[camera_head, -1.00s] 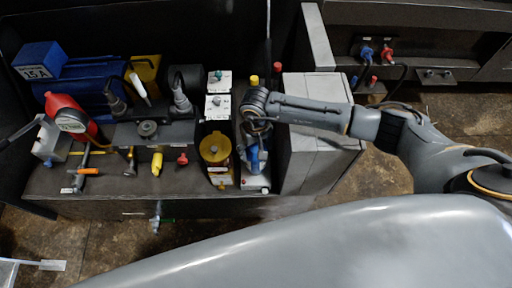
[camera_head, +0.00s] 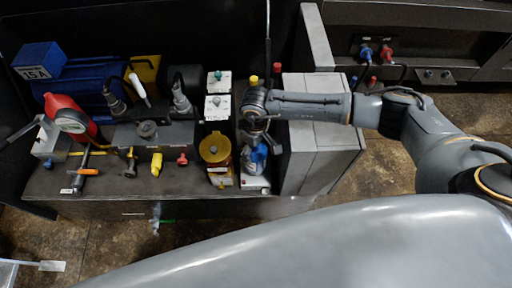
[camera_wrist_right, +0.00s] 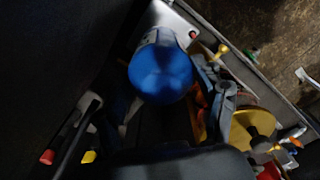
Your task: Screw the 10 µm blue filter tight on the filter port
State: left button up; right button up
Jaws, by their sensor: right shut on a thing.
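The blue filter (camera_head: 257,160) stands on a pale block with the filter port (camera_head: 255,184), to the right of the yellow round unit. The port itself is hidden under the filter. Seen from above, the filter's round blue end (camera_wrist_right: 161,72) fills the middle of the right wrist view, with part of a white label beside it. My right gripper (camera_head: 261,143) comes down over the filter from above and is shut on it, with a finger on either side. I cannot tell how far the thread is engaged. My left gripper is not in view.
The yellow round unit (camera_head: 214,149) stands close on the left. A grey cabinet (camera_head: 320,140) rises close on the right, under my right forearm. Red (camera_head: 277,68) and yellow (camera_head: 254,79) caps stand behind the gripper. Tools and a red gauge (camera_head: 72,121) crowd the bench's left.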

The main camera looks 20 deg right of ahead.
jog(key=shift+b, duration=1)
dwell(1.4)
jog(key=shift+f+b, duration=0.9)
jog(key=shift+b, duration=0.15)
dwell(0.9)
jog(key=shift+b, duration=0.4)
jog(key=shift+b, duration=0.3)
dwell(0.4)
jog(key=shift+f+b, duration=0.2)
jog(key=shift+b, duration=0.1)
